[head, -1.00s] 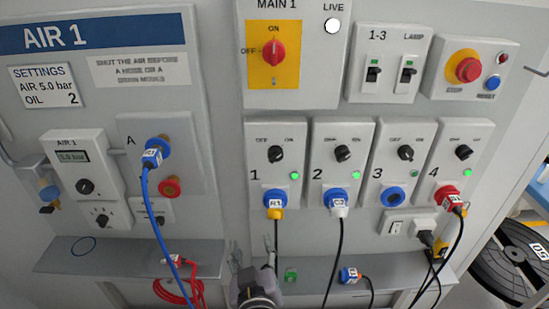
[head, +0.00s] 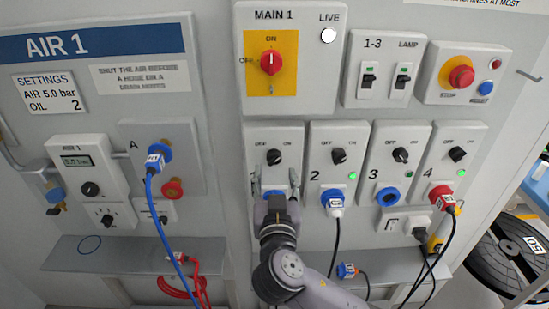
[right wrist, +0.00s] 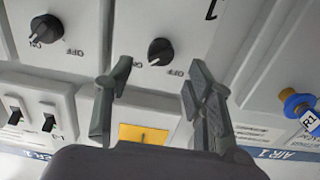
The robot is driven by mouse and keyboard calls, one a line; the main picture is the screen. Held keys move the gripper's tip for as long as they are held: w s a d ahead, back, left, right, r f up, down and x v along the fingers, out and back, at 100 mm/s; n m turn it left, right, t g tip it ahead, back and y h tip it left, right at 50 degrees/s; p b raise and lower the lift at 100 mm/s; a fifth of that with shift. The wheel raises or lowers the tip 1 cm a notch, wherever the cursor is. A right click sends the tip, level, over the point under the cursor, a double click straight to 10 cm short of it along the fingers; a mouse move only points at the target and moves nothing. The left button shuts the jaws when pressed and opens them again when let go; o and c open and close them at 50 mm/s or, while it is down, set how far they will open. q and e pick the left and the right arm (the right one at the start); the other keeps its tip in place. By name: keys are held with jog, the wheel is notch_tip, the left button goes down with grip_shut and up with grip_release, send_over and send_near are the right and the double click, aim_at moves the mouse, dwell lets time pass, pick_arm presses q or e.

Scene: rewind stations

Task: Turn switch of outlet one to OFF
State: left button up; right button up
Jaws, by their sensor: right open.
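The switch of outlet one (head: 274,157) is a black knob on a white panel. It also shows in the right wrist view (right wrist: 160,52), upside down, its white mark seeming to point to the ON side. My right gripper (head: 275,184) is in front of the lower part of the outlet one panel, just below the knob. In the right wrist view, its fingers (right wrist: 160,76) are spread and empty, with the knob beyond the gap between them. The gripper hides outlet one's lamp and most of its plug. My left gripper is not in view.
Outlet two's switch (head: 339,156) is close on the right, its plug and cable below. Outlets three and four (head: 457,154) follow. Above is the yellow main switch plate (head: 271,88). A blue air hose (head: 158,210) hangs left. A grey shelf (head: 135,252) runs below.

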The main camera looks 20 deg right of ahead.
aim_at(274, 162)
jog(key=p+x, duration=0.1)
jog(key=x, duration=0.4)
jog(key=shift+w, duration=0.1)
jog(key=shift+c, duration=0.5)
jog(key=c, duration=1.1)
